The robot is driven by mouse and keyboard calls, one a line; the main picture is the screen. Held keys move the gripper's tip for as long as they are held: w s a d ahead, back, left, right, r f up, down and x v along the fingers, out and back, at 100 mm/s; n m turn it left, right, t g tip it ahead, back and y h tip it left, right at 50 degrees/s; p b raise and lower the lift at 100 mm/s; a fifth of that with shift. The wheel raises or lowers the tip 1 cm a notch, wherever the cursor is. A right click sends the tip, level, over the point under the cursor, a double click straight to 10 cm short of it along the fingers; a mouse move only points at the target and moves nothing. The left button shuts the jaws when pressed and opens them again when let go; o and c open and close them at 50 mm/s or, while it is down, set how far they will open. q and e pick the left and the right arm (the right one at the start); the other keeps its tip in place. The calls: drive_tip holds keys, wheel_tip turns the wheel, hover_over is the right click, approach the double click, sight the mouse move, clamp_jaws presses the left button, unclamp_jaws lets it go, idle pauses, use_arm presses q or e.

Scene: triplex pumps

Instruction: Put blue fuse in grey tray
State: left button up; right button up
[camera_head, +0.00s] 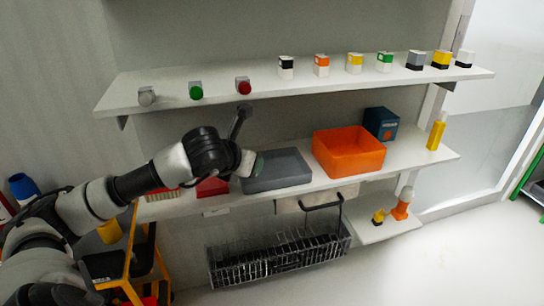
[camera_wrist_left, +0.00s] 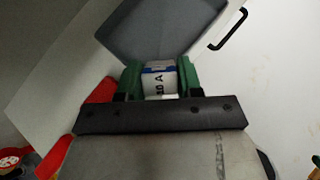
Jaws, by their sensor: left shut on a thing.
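The grey tray (camera_head: 285,177) sits on the middle shelf, to the left of an orange bin. My left gripper (camera_head: 258,163) is at the tray's left end in the head view. In the left wrist view, my left gripper (camera_wrist_left: 158,75) has its green fingers shut on a white fuse with a blue band (camera_wrist_left: 157,82) and "10 A" lettering. The grey tray (camera_wrist_left: 145,18) shows just beyond the fuse there, and looks empty. In the head view the fuse is hidden by my gripper. I cannot tell how high the fuse is above the tray. My right gripper is not in view.
The orange bin (camera_head: 348,163) and a dark blue box (camera_head: 381,122) stand right of the tray. Red bins (camera_head: 212,187) are left of it. The upper shelf (camera_head: 300,84) above holds several fuses and coloured buttons. A wire basket (camera_head: 280,255) hangs below.

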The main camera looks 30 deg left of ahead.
use_arm(q)
drive_tip(key=x, duration=0.3)
drive_tip(key=r+x, duration=0.1)
drive_tip(key=x, duration=0.2)
drive_tip(key=w+x, duration=0.1)
drive_tip(key=x, duration=0.2)
drive_tip(key=shift+w, duration=0.35)
drive_tip(key=shift+w+f, duration=0.25)
drive_tip(key=shift+f, duration=0.25)
drive_tip(key=g, duration=0.1)
drive_tip(key=w+g+p, duration=0.1)
drive_tip(key=g, duration=0.1)
drive_tip(key=w+r+g+p, duration=0.1)
drive_tip(key=g, duration=0.1)
drive_tip(key=shift+a+f+g, duration=0.1)
drive_tip(key=shift+f+g, duration=0.15)
drive_tip(key=shift+g, duration=0.15)
drive_tip(key=shift+f, duration=0.65)
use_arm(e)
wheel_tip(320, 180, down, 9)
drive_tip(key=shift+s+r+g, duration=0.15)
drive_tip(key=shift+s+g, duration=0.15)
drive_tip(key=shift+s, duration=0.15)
